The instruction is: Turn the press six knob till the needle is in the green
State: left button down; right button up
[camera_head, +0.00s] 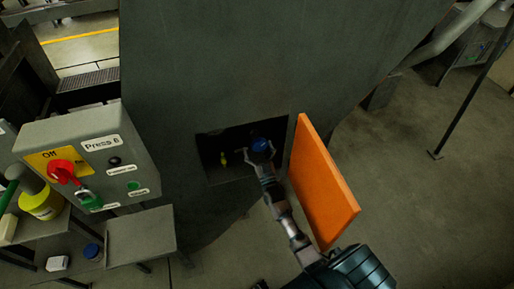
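A grey control box labelled Press 6 (85,150) stands at the left. It has a red rotary switch (64,170) on a yellow plate marked Off. My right gripper (262,161) reaches up from the lower right to the mouth of a dark recess (215,172) in the grey machine. It is at a round blue knob (261,145), very close to or touching it; whether its fingers are closed is too small to tell. A small yellow-green part (223,158) shows inside the recess at the left. I cannot make out a gauge needle or a green zone. My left gripper is out of view.
An orange door (318,185) stands open just right of my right arm. A grey shelf (142,236) and a yellow container (42,205) are at the lower left. A thin dark post (470,92) stands at the right; the floor (430,200) there is clear.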

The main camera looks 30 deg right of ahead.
jog(key=c, duration=0.4)
jog(key=shift+s+d+f, duration=0.1)
jog(key=shift+s+d, duration=0.1)
jog(key=shift+d, duration=0.15)
jog(key=c, duration=0.4)
jog(key=shift+d+f, duration=0.15)
jog(key=shift+d, duration=0.3)
jog(key=shift+a, duration=0.3)
jog(key=shift+w+a, duration=0.1)
jog(key=shift+d+m+h, duration=0.2)
jog(key=shift+m+h, duration=0.2)
jog(key=shift+m, duration=0.6)
jog(key=shift+a+m+g+h+p, duration=0.15)
jog(key=shift+m+g+h+p, duration=0.15)
jog(key=shift+m+h, duration=0.55)
jog(key=m, duration=0.2)
jog(key=m+g+h+p, duration=0.1)
jog(key=m, duration=0.2)
jog(key=shift+h, duration=0.25)
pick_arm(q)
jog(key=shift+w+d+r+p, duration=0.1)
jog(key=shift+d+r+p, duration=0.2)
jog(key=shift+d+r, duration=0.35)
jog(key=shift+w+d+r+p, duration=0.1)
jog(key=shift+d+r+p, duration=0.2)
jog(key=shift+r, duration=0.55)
pick_arm(e)
jog(key=shift+f+m+g+h, duration=0.1)
jog(key=shift+m+g+h, duration=0.65)
jog(key=shift+m, duration=1.2)
